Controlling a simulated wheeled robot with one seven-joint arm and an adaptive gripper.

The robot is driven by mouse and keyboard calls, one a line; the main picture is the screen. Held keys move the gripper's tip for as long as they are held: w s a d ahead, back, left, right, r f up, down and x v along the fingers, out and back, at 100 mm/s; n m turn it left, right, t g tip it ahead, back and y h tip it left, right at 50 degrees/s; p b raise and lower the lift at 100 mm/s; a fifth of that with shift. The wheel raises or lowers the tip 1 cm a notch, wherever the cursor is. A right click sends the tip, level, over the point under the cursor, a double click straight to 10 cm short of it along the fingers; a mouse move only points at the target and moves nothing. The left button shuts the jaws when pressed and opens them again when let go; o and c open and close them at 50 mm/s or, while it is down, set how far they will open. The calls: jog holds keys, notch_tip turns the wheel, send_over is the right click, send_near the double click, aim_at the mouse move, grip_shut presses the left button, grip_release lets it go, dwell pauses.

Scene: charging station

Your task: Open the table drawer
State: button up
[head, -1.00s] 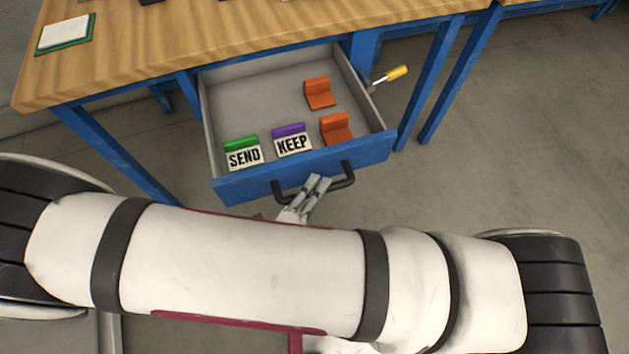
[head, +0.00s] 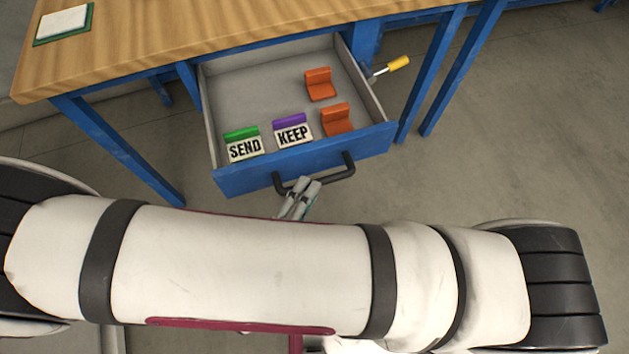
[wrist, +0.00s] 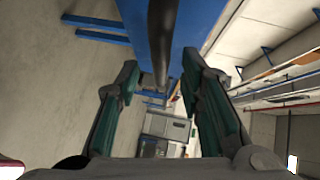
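The table drawer stands pulled out from under the wooden tabletop, with its blue front (head: 235,180) toward me and its grey inside showing. Its dark handle (head: 348,172) is on the front. My gripper (head: 305,184) is at the handle, near its left half. In the wrist view, the two green-padded fingers of my gripper (wrist: 160,72) are spread apart. The dark handle bar (wrist: 162,35) shows in the gap between them, toward their tips. The fingers do not appear closed on it. The blue drawer front (wrist: 190,25) is just beyond.
The drawer holds a SEND block (head: 244,148), a KEEP block (head: 292,134) and two orange holders (head: 320,85). A yellow-handled tool (head: 398,63) sticks out right of the drawer. Blue table legs (head: 130,150) stand on both sides. Floor at right is clear.

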jog(key=v, duration=0.7)
jog(key=shift+s, duration=0.25)
jog(key=shift+w+a+r, duration=0.1)
jog(key=w+d+r+m+g+h, duration=0.4)
jog(key=w+r+m+g, duration=0.2)
jog(key=r+m, duration=0.45)
jog(key=d+r+m+g+y, duration=0.4)
jog(key=d+r+m+g, duration=0.85)
jog(key=m, duration=0.95)
jog(key=s+d+r+m+t+y, duration=0.65)
jog(key=s+m+y, duration=0.2)
jog(key=m, duration=0.95)
notch_tip(320, 180, up, 19)
jog(key=t+p, duration=0.2)
jog(key=p, duration=1.5)
jog(key=shift+d+n, duration=0.3)
jog(key=shift+n, duration=0.05)
